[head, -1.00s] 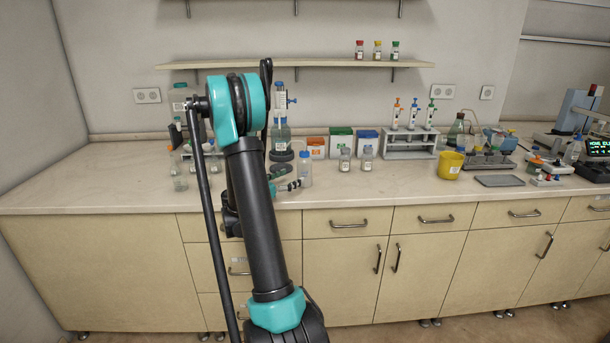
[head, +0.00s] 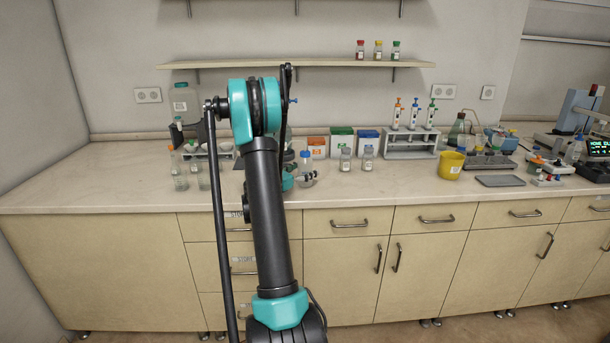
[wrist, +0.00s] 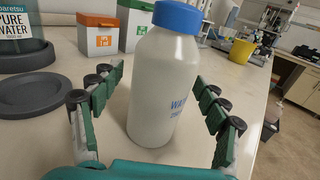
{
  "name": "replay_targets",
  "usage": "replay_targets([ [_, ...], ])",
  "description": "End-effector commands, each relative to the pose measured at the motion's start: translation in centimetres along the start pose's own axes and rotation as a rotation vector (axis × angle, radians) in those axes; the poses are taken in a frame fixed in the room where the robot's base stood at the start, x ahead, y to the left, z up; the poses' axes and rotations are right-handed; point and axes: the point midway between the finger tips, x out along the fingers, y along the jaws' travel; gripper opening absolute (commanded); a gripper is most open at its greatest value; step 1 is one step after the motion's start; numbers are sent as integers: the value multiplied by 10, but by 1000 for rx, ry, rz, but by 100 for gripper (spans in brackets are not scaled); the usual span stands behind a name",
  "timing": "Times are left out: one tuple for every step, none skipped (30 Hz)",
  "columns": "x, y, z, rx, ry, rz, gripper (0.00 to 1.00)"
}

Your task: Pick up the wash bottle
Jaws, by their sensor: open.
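The wash bottle (wrist: 165,90) is white with a blue cap and blue "WATER" lettering. It stands upright on the counter, and in the head view it (head: 306,158) is partly covered by my gripper. My gripper (wrist: 160,80) is open, with one green-padded finger on each side of the bottle's body. A gap shows between the bottle and each finger in the wrist view. In the head view my gripper (head: 303,178) is low over the counter at the bottle, partly hidden by my arm.
A "PURE WATER" bottle (wrist: 18,35) and dark round discs (wrist: 38,95) are to the left. Orange-labelled (wrist: 100,36) and green-labelled (wrist: 134,22) boxes stand behind. Small vials (head: 345,160) stand to the right. The counter front is clear.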

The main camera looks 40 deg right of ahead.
Motion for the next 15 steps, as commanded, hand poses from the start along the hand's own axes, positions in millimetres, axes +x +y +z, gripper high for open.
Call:
replay_targets([
  [0,0,0,0,0,0,74],
  [0,0,0,0,0,0,70],
  [0,0,0,0,0,0,65],
  [0,0,0,0,0,0,61],
  [0,0,0,0,0,0,57],
  [0,0,0,0,0,0,52],
  [0,0,0,0,0,0,49],
  [0,0,0,0,0,0,45],
  [0,0,0,0,0,0,40],
  [0,0,0,0,0,0,39],
  [0,0,0,0,0,0,39],
  [0,0,0,0,0,0,39],
  [0,0,0,0,0,0,39],
  [0,0,0,0,0,0,39],
  [0,0,0,0,0,0,39],
])
